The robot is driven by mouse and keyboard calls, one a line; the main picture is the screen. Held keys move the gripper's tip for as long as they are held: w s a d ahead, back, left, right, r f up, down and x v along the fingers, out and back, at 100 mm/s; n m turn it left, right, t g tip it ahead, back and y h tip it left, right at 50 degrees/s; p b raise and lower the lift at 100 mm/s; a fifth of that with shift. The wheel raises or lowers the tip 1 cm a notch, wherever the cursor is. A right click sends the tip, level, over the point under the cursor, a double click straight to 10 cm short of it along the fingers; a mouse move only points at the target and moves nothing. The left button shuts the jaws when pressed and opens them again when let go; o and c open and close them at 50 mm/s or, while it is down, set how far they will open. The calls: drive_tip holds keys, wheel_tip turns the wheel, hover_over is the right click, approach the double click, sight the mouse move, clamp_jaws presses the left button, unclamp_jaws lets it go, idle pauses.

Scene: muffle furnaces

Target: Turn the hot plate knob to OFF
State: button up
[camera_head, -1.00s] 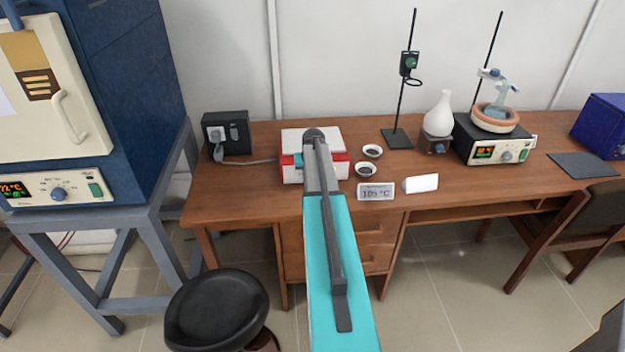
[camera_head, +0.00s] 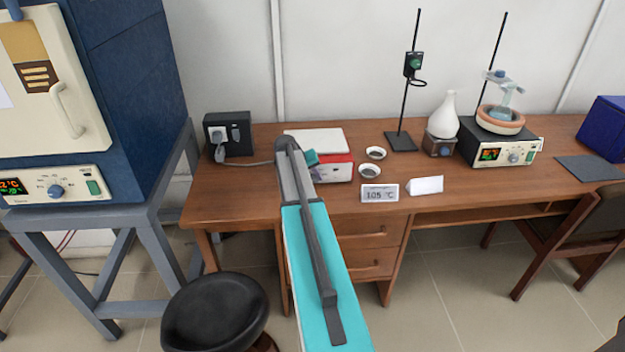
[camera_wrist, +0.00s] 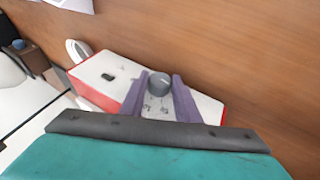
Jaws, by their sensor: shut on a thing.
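The hot plate (camera_head: 335,172) is a white and red box on the wooden desk, partly hidden behind my arm in the head view. In the wrist view its white front panel (camera_wrist: 112,77) shows, with a small black switch and a round grey knob (camera_wrist: 159,84). My gripper (camera_wrist: 160,80) has its two purple fingers on either side of the knob, shut on it. Small markings show on the panel between the fingers, too blurred to read. In the head view my fingers and the knob are hidden by my arm.
Two small bowls (camera_head: 370,171) and a 105 °C sign (camera_head: 380,193) stand right of the hot plate. A black socket box (camera_head: 229,134) is at its left. A black stool (camera_head: 215,311) stands before the desk (camera_head: 230,185). A blue furnace (camera_head: 135,85) is at far left.

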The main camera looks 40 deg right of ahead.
drive_tip(key=o, duration=1)
drive_tip(key=shift+o, duration=0.2)
drive_tip(key=shift+a+r, duration=0.1)
drive_tip(key=shift+r, duration=0.05)
drive_tip(key=b+v, duration=0.2)
drive_tip(key=v, duration=1.1)
drive_tip(key=shift+r+b, duration=0.2)
drive_tip(key=shift+b, duration=0.1)
